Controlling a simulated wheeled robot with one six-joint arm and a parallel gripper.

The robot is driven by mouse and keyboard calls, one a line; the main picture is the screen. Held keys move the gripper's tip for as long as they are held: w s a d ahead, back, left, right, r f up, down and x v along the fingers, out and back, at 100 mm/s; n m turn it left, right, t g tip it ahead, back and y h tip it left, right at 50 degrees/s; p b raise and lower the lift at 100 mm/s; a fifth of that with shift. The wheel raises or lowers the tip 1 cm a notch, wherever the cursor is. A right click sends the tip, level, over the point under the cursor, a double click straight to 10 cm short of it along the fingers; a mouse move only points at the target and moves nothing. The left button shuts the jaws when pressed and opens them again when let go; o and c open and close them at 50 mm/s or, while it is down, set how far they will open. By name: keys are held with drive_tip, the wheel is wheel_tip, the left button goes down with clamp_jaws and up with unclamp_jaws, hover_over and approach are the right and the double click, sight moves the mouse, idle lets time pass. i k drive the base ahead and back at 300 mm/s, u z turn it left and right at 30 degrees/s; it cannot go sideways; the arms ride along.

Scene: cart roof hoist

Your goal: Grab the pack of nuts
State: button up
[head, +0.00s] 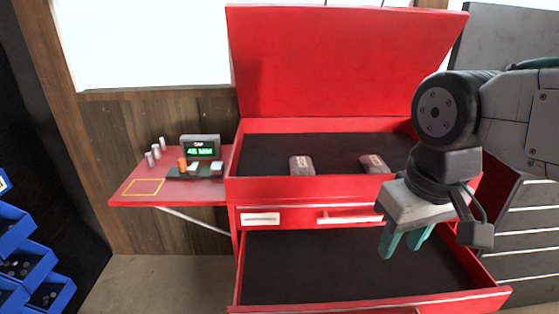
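Two small grey-brown packs with reddish labels lie in the dark-lined top tray of the red tool cart (330,190). One is the left pack (302,166), near the tray's front edge. The other is the right pack (373,163), close to my arm. Their labels are too small to read, so I cannot tell which is the pack of nuts. My gripper (402,246) points down in front of the top tray, over the open lower drawer, to the right of the left pack. Its two green fingers are apart with nothing between them.
The cart's red lid (345,60) stands raised behind the tray. The open lower drawer (300,296) looks empty. A red side shelf (128,196) on the left holds a device with a green display (201,147) and several small cylinders. Blue bins (28,268) stand far left.

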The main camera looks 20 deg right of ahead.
sight(372, 163)
drive_tip(key=z, duration=0.1)
drive_tip(key=i, duration=0.4)
drive_tip(key=z, duration=0.65)
drive_tip(key=k, duration=1)
drive_tip(key=z, duration=1)
drive_tip(key=i, duration=0.8)
drive_tip(key=u, duration=1.3)
drive_tip(key=i, duration=0.5)
